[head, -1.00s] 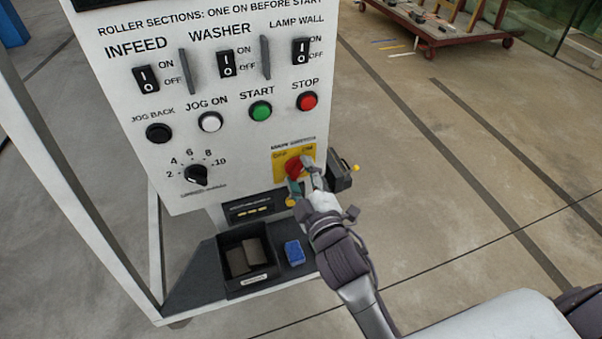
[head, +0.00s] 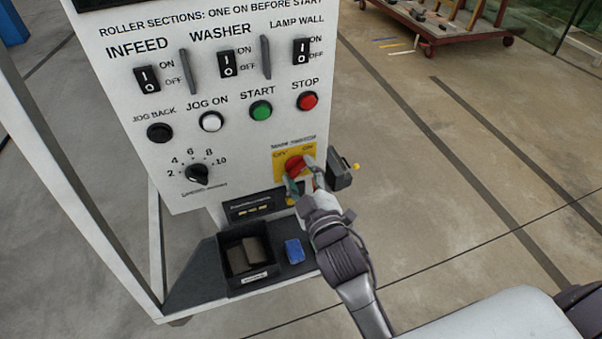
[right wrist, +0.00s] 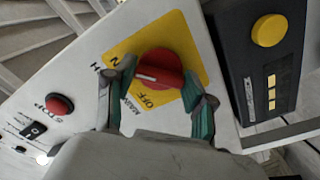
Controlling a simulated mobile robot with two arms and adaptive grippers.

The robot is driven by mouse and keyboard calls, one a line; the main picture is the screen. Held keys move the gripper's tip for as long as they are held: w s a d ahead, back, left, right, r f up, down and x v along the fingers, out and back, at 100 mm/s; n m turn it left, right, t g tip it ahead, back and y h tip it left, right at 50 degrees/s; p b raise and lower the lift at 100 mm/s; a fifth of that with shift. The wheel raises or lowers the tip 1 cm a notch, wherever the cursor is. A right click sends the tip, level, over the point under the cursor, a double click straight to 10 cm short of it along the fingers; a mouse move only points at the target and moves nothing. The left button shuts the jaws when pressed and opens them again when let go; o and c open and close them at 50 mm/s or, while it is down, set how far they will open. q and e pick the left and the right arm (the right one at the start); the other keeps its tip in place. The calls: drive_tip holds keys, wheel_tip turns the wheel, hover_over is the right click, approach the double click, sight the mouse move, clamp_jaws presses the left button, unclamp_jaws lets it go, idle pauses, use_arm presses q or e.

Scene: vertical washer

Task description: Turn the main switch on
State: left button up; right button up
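The main switch is a red rotary knob (head: 295,165) on a yellow plate (head: 280,155) marked OFF and ON, low on the right of the white panel. In the right wrist view, the red knob (right wrist: 165,66) carries a white line directed left, roughly between the OFF and ON words; I cannot tell an exact setting. My right gripper (head: 298,179) is at the switch. Its fingers (right wrist: 159,76) are apart, one on each side of the knob, very close to it; firm contact is not clear. My left gripper is not in view.
Above are rocker switches (head: 228,64) and red STOP (head: 307,101) and green START (head: 261,110) buttons. A dark box (head: 341,170) juts out right of the switch. Below is a shelf with a black bin (head: 232,282) and a blue block (head: 294,251).

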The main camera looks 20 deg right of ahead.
drive_tip(key=o, duration=0.4)
drive_tip(key=s, duration=1.2)
drive_tip(key=shift+d, duration=0.2)
drive_tip(key=s+a+f+m+g+b, duration=0.1)
drive_tip(key=s+f+g, duration=0.15)
drive_tip(key=f, duration=1.05)
drive_tip(key=s+a+f+m+g+y+b, duration=0.1)
drive_tip(key=s+f+g, duration=0.15)
drive_tip(key=f, duration=1.05)
drive_tip(key=s+a+f+g, duration=0.15)
drive_tip(key=f+g, duration=0.25)
drive_tip(key=f, duration=1)
drive_tip(key=s+d+f+m+g, duration=0.1)
drive_tip(key=s+d+f+g, duration=0.1)
drive_tip(key=s+d+f, duration=0.2)
drive_tip(key=s+d+f+m+g+h+b, duration=0.1)
drive_tip(key=s+d+f+m+g, duration=0.1)
drive_tip(key=s+f, duration=0.8)
drive_tip(key=s+d+f+m+g+b, duration=0.1)
drive_tip(key=s+d+f+g, duration=0.3)
drive_tip(key=s+f, duration=0.3)
drive_tip(key=shift+s+d+m+h, duration=0.15)
drive_tip(key=shift+s+d, duration=0.15)
drive_tip(key=shift+s, duration=0.3)
drive_tip(key=shift+s+d+m+h, duration=0.1)
drive_tip(key=shift+s+d, duration=0.15)
drive_tip(key=shift+s, duration=0.35)
drive_tip(key=shift+s+d+m+h, duration=0.15)
drive_tip(key=shift+s+d, duration=0.15)
drive_tip(key=shift+s, duration=0.3)
